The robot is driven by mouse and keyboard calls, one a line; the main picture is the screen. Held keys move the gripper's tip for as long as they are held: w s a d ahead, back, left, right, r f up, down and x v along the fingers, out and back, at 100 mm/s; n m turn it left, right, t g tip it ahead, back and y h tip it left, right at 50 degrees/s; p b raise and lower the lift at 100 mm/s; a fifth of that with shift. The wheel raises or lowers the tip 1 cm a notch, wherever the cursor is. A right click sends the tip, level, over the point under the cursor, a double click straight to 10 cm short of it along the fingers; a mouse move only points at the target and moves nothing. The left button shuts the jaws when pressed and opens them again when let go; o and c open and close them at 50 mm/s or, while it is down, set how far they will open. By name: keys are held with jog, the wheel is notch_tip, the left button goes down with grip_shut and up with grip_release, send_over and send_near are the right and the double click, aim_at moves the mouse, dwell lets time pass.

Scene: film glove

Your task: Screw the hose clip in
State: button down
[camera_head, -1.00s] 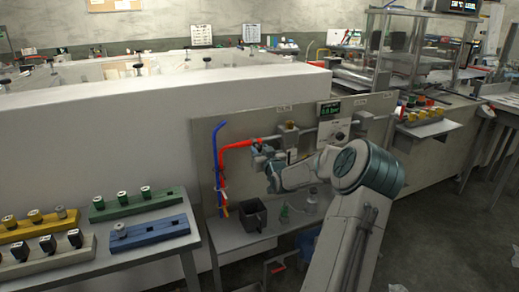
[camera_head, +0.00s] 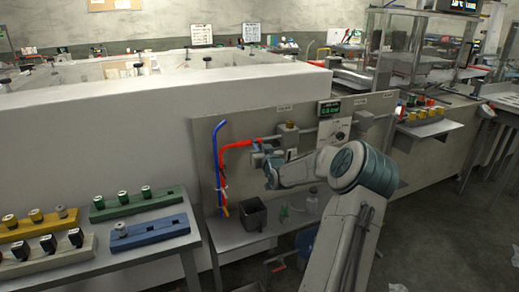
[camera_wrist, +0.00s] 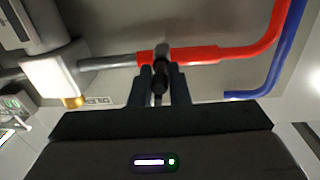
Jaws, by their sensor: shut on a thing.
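The red hose (camera_head: 238,143) runs along the back panel and ends over a grey pipe stub, which shows clearly in the wrist view (camera_wrist: 110,62). The hose clip (camera_wrist: 161,52) sits around the red hose (camera_wrist: 200,54) near its end, with a dark screw part (camera_wrist: 159,82) pointing toward my gripper. My gripper (camera_wrist: 160,80) has its two dark fingers on either side of that screw part, shut on it. In the head view my gripper (camera_head: 262,152) is at the hose end, and the clip is too small to make out there.
A blue hose (camera_head: 215,150) hangs left of the red one. A pale valve block with a brass fitting (camera_wrist: 55,72) stands left of the clip. A dark square bin (camera_head: 253,213) and small bottles stand on the shelf below. Racks of fittings (camera_head: 150,232) fill the left table.

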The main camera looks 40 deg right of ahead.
jog(key=m, duration=0.4)
jog(key=shift+d+m, duration=0.1)
jog(key=shift+m, duration=0.3)
jog(key=m+p, duration=0.1)
jog(key=m, duration=0.3)
jog(key=shift+s+f+m, duration=0.1)
jog(key=shift+m, duration=0.2)
dwell(0.3)
jog(key=c, duration=1.4)
grip_release()
jog(key=shift+d, duration=0.1)
jog(key=v, duration=1.4)
jog(key=shift+r, duration=0.4)
